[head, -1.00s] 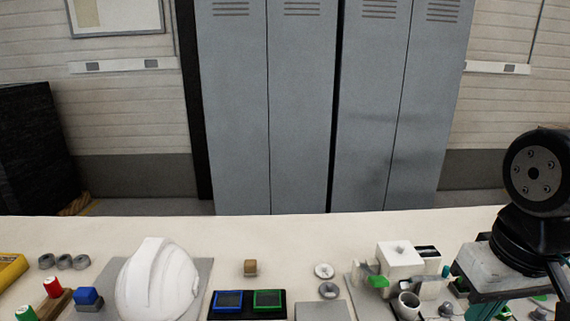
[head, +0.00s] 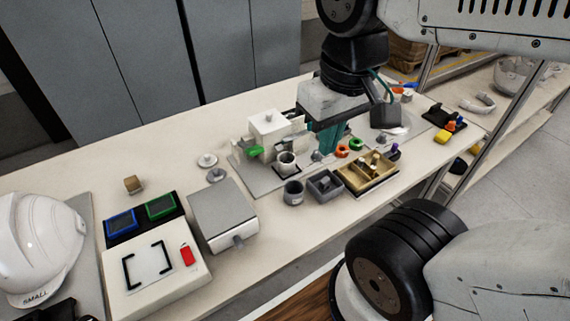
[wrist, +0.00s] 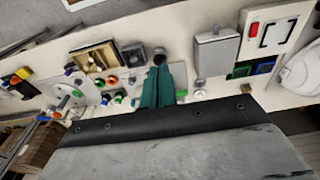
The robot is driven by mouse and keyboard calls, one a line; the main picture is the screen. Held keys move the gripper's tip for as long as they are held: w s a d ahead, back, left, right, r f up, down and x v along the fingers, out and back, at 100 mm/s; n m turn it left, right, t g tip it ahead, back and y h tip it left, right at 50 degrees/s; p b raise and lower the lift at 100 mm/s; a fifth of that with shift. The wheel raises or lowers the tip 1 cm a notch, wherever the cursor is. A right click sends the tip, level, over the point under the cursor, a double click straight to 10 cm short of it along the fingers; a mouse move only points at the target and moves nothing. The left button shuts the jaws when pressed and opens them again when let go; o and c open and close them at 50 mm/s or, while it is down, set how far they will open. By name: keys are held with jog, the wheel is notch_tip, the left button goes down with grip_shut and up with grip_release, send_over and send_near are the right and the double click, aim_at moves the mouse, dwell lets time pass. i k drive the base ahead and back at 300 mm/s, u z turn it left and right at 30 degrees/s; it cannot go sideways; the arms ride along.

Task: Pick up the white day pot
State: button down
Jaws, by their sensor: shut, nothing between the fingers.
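The white day pot (head: 286,161) looks like a small pale cup with a dark inside. In the head view it stands upright on a dark square beside a white box (head: 270,130). My gripper (head: 322,155) has teal fingers that point down, to the right of the pot in the picture. The fingers are together with nothing between them. In the wrist view my gripper (wrist: 162,70) points toward a grey pot (wrist: 159,56); I cannot make out the white pot there. The grey pot also shows in the head view (head: 293,193), in front of the white one.
A grey square bin (head: 324,187) and a wooden divided tray (head: 385,183) stand close by. Orange and green rings (head: 349,147) lie near my fingers. A grey-topped box (head: 224,213) and a white helmet (head: 38,245) are at left.

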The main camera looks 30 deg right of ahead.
aim_at(286, 160)
jog(key=k, duration=1)
jog(key=u, duration=1)
jog(key=i, duration=0.9)
jog(key=z, duration=1.05)
